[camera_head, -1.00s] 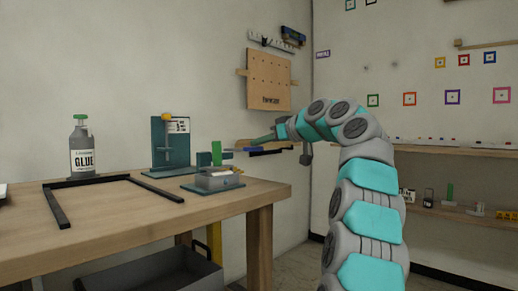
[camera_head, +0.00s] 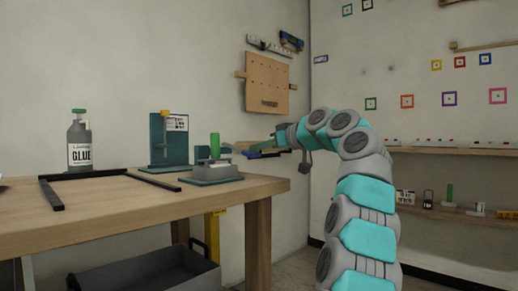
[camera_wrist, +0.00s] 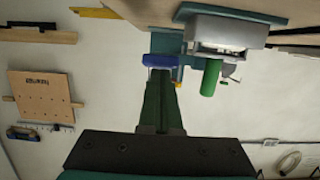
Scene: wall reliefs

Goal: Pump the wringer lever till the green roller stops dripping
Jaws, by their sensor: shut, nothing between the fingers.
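A small grey device (camera_head: 211,173) on a dark base sits near the table's right end, with an upright green cylinder (camera_head: 214,146) on it. I cannot tell clearly which part is the lever, and no drips can be made out. The device (camera_wrist: 222,35) also shows at the top of the wrist view, with its green cylinder (camera_wrist: 210,78) hanging downward in the picture. My gripper (camera_head: 249,147) is shut and empty, to the right of the device and apart from it. In the wrist view its green fingers (camera_wrist: 160,80) point toward a blue piece near their tips.
A glue bottle (camera_head: 79,141) and a black frame (camera_head: 100,178) are at the left of the table (camera_head: 120,220). A grey bin (camera_head: 150,270) is below. A wooden pegboard (camera_head: 267,84) hangs behind.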

